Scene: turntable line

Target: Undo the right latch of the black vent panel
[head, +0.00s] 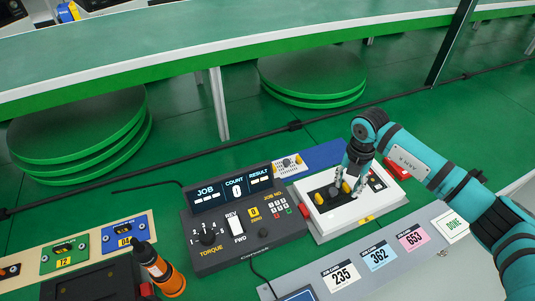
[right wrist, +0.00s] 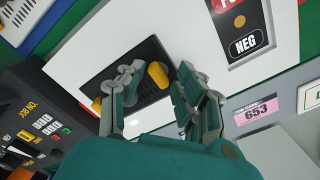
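The black vent panel (head: 327,196) is set in the top of a white box (head: 345,218). Two yellow latches sit on it. The right latch (head: 346,187) also shows in the right wrist view (right wrist: 158,75), and the left latch (head: 319,199) is near the panel's left end. My right gripper (head: 350,178) is over the panel's right end. In the right wrist view its two fingers stand apart, one on each side of the right latch, with gaps visible beside it. Whether the fingertips touch the panel I cannot tell. My left gripper is not in view.
A dark control console (head: 242,225) with displays stands left of the white box. An orange and black tool (head: 160,272) stands at lower left. A grey strip with number cards (head: 376,256) runs in front. A red object (head: 397,168) lies behind the box.

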